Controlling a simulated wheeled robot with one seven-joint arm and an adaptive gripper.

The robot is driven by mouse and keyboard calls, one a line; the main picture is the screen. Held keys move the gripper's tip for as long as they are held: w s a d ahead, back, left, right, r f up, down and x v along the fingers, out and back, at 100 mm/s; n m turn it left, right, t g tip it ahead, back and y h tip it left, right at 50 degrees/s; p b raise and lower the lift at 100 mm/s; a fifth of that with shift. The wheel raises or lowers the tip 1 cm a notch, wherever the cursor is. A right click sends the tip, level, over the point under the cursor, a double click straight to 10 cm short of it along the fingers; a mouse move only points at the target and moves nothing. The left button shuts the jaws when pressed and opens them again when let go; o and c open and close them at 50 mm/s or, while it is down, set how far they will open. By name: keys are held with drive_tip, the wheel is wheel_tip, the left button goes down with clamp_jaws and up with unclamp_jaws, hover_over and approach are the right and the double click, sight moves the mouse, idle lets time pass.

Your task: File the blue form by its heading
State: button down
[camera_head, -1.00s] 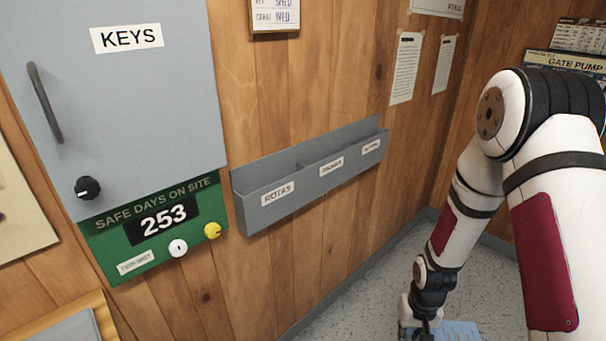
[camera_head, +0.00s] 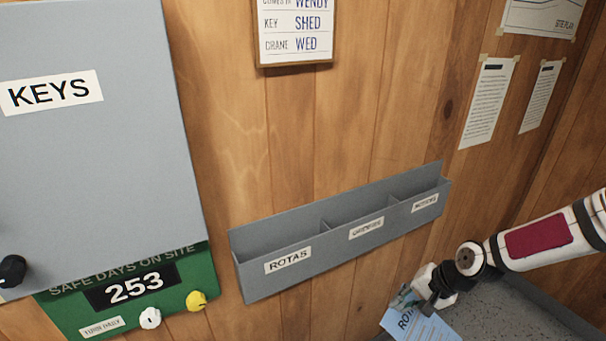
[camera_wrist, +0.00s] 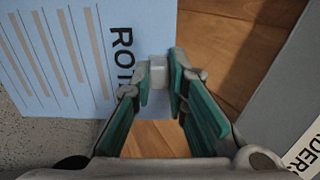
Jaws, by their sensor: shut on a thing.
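My gripper (camera_head: 422,294) is at the lower right of the head view, shut on the blue form (camera_head: 425,326). The form hangs below the jaws, and its heading starts "ROT"; the rest is hidden. In the wrist view the form (camera_wrist: 60,50) fills the upper left, held at its edge between the green finger pads (camera_wrist: 162,85). The grey wall rack (camera_head: 262,290) has three compartments. The left one reads "ROTAS"; the middle label is hard to read, ending "DERS" in the wrist view; the right one seems to read "NOTICES". My gripper is below and right of the rack, apart from it.
A grey key cabinet (camera_head: 110,150) and a green safe-days board (camera_head: 70,318) with white and yellow knobs are left of the rack. The wall before the rack is clear.

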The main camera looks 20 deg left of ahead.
drive_tip(key=s+a+r+m+t+y+p, duration=0.25)
drive_tip(key=a+r, duration=0.55)
drive_tip(key=r, duration=0.4)
drive_tip(key=s+a+r+m+t+y+p, duration=0.1)
drive_tip(key=s+a+r+t+y+p, duration=0.25)
drive_tip(key=a+r, duration=0.65)
drive_tip(key=s+a+r+m+t+y+p, duration=0.15)
drive_tip(key=s+a+r+t, duration=0.35)
drive_tip(key=r, duration=0.9)
drive_tip(key=b+x, duration=0.2)
drive_tip(key=x, duration=0.4)
drive_tip(key=shift+w+g+y, duration=0.2)
drive_tip(key=shift+g+y, duration=0.2)
drive_tip(key=shift+y, duration=0.05)
drive_tip(key=shift+w+a+f, duration=0.15)
drive_tip(key=shift+w+a, duration=0.1)
drive_tip(key=shift+w, duration=0.15)
drive_tip(key=shift+f, duration=0.1)
drive_tip(key=shift+f+b, duration=0.6)
drive_tip(key=shift+f, duration=0.85)
drive_tip(key=shift+f, duration=0.1)
